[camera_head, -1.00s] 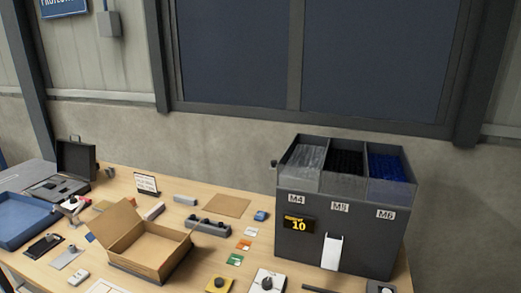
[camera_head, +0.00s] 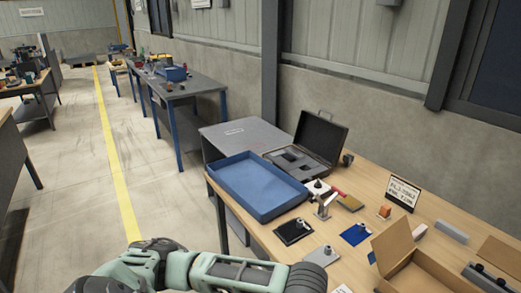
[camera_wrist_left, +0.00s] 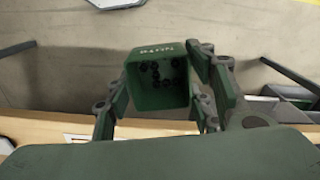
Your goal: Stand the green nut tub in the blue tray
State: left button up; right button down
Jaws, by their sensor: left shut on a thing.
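The green nut tub (camera_wrist_left: 159,98) shows in the left wrist view, with dark nuts inside. My left gripper (camera_wrist_left: 160,108) is shut on it, a finger on each side of the tub. Behind them the wrist view shows the floor and the table edge. The blue tray (camera_head: 258,187) lies on the near left end of the wooden table in the head view, and its inside looks empty. My left arm crosses the bottom of the head view, but its gripper is out of that picture. My right gripper is in neither view.
An open black case (camera_head: 310,145) stands behind the tray. Small fixtures, including a black plate (camera_head: 293,232) and a metal clamp (camera_head: 323,205), stand close to the tray's right. An open cardboard box (camera_head: 415,272) is further right.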

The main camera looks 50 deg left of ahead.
aim_at(254, 185)
jog(key=i+j, duration=0.1)
jog(key=j, duration=0.35)
jog(key=j+u, duration=0.1)
jog(key=j, duration=0.3)
jog(key=i+j, duration=0.15)
jog(key=j, duration=0.3)
jog(key=i+j+u, duration=0.1)
jog(key=j, duration=0.3)
jog(key=i+j, duration=0.1)
jog(key=j, duration=0.35)
jog(key=i+j+u, duration=0.1)
jog(key=j, duration=0.3)
